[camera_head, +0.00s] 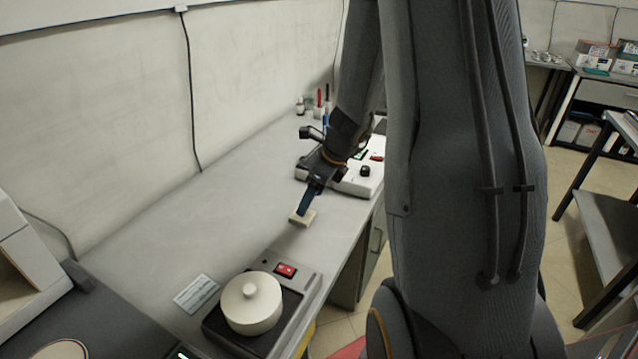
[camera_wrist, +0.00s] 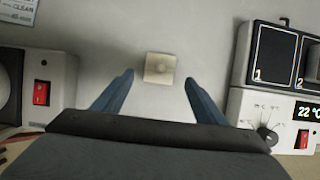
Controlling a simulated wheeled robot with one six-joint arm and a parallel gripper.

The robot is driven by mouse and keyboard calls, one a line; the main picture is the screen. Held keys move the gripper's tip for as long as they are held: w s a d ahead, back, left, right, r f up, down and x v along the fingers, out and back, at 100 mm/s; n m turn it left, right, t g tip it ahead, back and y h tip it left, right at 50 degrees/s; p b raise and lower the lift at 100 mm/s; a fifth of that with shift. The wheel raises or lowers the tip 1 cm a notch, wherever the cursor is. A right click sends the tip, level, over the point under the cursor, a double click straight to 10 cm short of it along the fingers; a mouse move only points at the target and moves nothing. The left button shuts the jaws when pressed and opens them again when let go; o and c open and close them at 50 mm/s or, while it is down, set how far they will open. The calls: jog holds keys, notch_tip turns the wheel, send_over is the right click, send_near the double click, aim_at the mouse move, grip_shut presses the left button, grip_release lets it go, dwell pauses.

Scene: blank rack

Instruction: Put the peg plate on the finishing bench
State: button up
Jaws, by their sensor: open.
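A small cream square plate with a round raised peg in its middle, which looks like the peg plate (camera_head: 302,219), lies on the grey bench top (camera_head: 225,215). It also shows in the wrist view (camera_wrist: 150,76), between and just beyond my two blue fingertips. My gripper (camera_head: 304,210) is open above the plate, with clear gaps between each finger and the plate's sides. In the head view a finger hides part of the plate. I cannot tell from any label which bench is the finishing bench.
A hot plate with a lidded cream pot (camera_head: 252,306) stands nearer on the bench, beside a printed card (camera_head: 197,293). A white device with a dial (camera_head: 357,178) stands beyond the plate. Other tables (camera_head: 605,205) stand at the right across the floor.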

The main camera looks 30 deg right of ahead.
jog(key=v, duration=0.6)
jog(key=s+a+r+n+g+h, duration=0.1)
jog(key=s+a+n, duration=0.6)
jog(key=n, duration=0.7)
jog(key=s+a+n+g+h, duration=0.1)
jog(key=s+a+n, duration=0.6)
jog(key=n, duration=0.8)
jog(key=shift+s+a+r, duration=0.35)
jog(key=shift+s+r, duration=0.05)
jog(key=shift+s, duration=0.05)
